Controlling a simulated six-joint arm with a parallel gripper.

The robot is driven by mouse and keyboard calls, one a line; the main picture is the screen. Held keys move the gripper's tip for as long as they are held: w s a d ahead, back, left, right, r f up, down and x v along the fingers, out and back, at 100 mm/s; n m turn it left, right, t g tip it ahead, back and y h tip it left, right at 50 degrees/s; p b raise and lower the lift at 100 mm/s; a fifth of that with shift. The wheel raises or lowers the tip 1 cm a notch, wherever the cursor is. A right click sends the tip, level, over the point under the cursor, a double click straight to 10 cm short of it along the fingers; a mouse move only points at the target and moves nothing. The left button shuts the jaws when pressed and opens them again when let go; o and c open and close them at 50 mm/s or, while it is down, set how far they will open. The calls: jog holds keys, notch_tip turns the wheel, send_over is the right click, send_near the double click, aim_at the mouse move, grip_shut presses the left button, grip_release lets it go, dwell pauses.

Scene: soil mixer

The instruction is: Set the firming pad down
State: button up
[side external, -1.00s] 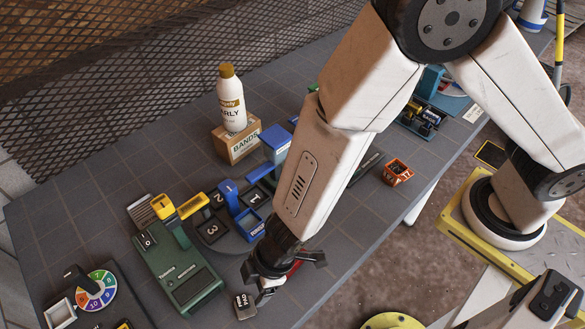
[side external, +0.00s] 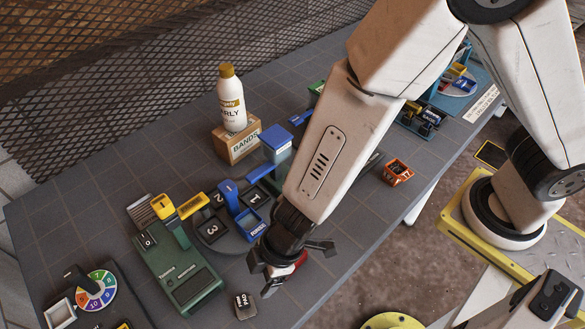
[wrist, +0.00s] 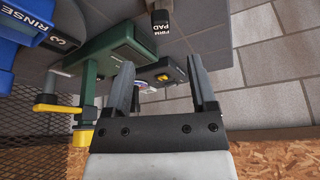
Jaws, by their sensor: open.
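The firming pad (side external: 243,306) is a small dark block with a white "PAD" label. It stands on the grey table near its front edge, just right of the green machine, and nothing holds it. It also shows at the top of the wrist view (wrist: 160,22), labelled "FIRM PAD", partly cut off by the frame. My gripper (side external: 296,270) is open and empty, to the upper right of the pad and apart from it. In the wrist view its two fingers (wrist: 160,78) are spread with nothing between them.
The green machine (side external: 180,270) with a yellow handle stands left of the pad. A round grey turntable (side external: 220,240) with numbered dark tiles and a blue frame is behind my gripper. A colour dial (side external: 95,290) is at far left. An orange bin (side external: 397,173) is at right.

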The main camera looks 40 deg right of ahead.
jog(key=shift+d, duration=0.1)
jog(key=w+d+r+m+t+h, duration=0.1)
jog(key=w+d+r+m+t, duration=0.2)
jog(key=w+d, duration=0.4)
jog(key=s+d+r+m+g+h, duration=0.1)
jog(key=d+r+m, duration=0.4)
jog(key=d, duration=0.7)
jog(key=s+d+r+m+g+h, duration=0.1)
jog(key=d+r+m, duration=0.4)
jog(key=d, duration=0.8)
jog(key=shift+s+h, duration=0.5)
jog(key=shift+h, duration=0.1)
